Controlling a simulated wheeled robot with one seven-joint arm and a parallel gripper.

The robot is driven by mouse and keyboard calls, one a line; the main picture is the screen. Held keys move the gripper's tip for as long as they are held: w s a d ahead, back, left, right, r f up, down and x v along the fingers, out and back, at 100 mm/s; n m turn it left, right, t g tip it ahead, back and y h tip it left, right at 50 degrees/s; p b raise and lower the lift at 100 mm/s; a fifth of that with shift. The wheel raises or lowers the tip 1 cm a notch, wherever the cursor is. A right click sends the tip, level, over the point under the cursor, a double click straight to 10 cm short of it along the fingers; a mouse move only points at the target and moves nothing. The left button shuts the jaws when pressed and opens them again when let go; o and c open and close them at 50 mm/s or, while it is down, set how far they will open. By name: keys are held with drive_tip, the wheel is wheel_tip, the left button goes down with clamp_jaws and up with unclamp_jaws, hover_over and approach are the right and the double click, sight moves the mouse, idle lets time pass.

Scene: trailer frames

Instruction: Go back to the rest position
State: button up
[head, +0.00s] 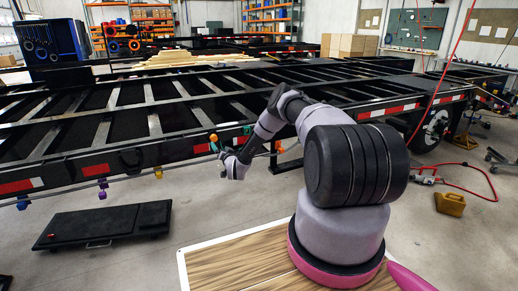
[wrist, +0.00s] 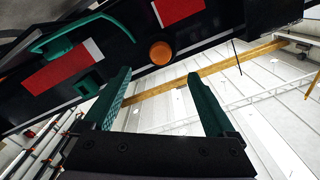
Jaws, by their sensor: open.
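My gripper (wrist: 158,100) shows in the wrist view with its two green fingers spread apart and nothing between them. In the head view my arm reaches forward from its pink-ringed base, with my gripper (head: 213,145) close to the side rail of the black trailer frame (head: 120,158). An orange round light (wrist: 160,52) sits on the dark rail just ahead of the fingers in the wrist view. A green curved handle-like piece (wrist: 75,36) lies along the rail beside red and white reflective strips. The fingers look apart from the light.
A black creeper board (head: 108,224) lies on the floor at left. Purple and yellow pieces hang on the rail near it. A wood-topped surface (head: 240,262) is under my base. Open concrete floor lies between.

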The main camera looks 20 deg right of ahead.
wheel_tip(320, 180, up, 20)
drive_tip(key=a+n+g+y, duration=0.2)
drive_tip(key=a+n+g, duration=0.1)
drive_tip(key=s+d+r+g+h, duration=0.1)
drive_tip(key=s+r+g, duration=0.1)
drive_tip(key=s+r, duration=0.6)
drive_tip(key=s+r+g, duration=0.1)
drive_tip(key=s+r, duration=0.3)
drive_tip(key=r, duration=0.7)
drive_tip(key=s+d+r+g+h, duration=0.1)
drive_tip(key=s+r, duration=0.4)
drive_tip(key=s, duration=0.5)
drive_tip(key=s+d+r+g, duration=0.1)
drive_tip(key=s+r, duration=0.4)
drive_tip(key=s, duration=0.4)
drive_tip(key=s+m+g+y, duration=0.1)
drive_tip(key=s+g, duration=0.2)
drive_tip(key=s, duration=2.2)
drive_tip(key=shift+s+a+m, duration=0.35)
drive_tip(key=shift+m, duration=0.05)
